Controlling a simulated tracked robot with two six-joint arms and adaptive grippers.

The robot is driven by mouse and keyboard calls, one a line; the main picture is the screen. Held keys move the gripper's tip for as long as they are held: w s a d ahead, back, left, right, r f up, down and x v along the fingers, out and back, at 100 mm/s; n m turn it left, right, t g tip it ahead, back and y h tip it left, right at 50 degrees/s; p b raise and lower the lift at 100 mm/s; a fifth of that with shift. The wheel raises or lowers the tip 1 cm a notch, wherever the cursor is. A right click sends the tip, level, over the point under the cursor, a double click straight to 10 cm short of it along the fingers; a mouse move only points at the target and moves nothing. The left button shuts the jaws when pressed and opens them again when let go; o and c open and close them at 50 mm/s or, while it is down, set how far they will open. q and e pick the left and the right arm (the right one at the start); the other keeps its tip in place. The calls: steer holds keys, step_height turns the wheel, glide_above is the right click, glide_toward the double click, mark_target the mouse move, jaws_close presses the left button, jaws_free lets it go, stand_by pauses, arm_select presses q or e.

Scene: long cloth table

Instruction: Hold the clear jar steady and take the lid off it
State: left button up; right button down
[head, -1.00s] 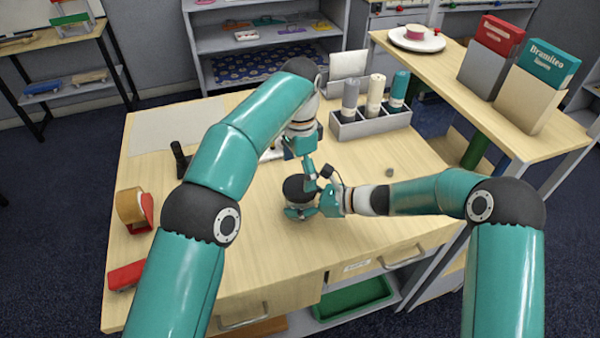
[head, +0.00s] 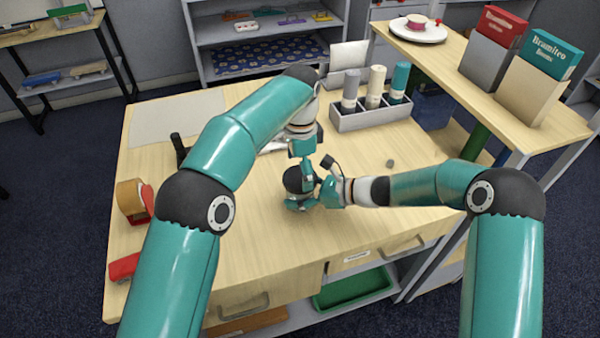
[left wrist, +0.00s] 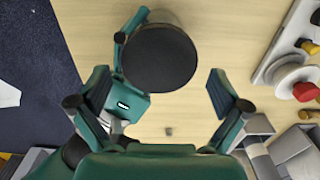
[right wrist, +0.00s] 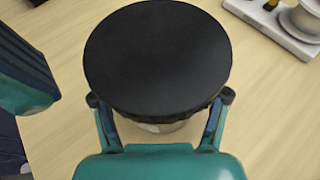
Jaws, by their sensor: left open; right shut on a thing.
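The clear jar (right wrist: 160,127) stands on the table with its wide black lid (head: 293,181) on top. The lid also fills much of the right wrist view (right wrist: 157,58) and shows in the left wrist view (left wrist: 160,57). My right gripper (right wrist: 160,112) is shut on the jar's body below the lid, coming from the right in the head view. My left gripper (left wrist: 160,98) is open and empty above the lid, its fingers spread wider than the lid and apart from it. Most of the jar's body is hidden by the lid and right fingers.
A grey holder (head: 370,117) with several rolled things stands at the back right of the table (head: 235,235). A brown and red object (head: 132,202) and a red one (head: 124,267) lie at the left. A small grey piece (head: 390,163) lies right of the jar.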

arm_select(q)
steer(key=shift+f, duration=0.85)
steer(key=shift+c, duration=0.3)
steer(key=c, duration=1)
steer(key=shift+f+n, duration=0.15)
steer(key=shift+n, duration=1.55)
steer(key=shift+c, duration=0.2)
steer(key=o, duration=1.1)
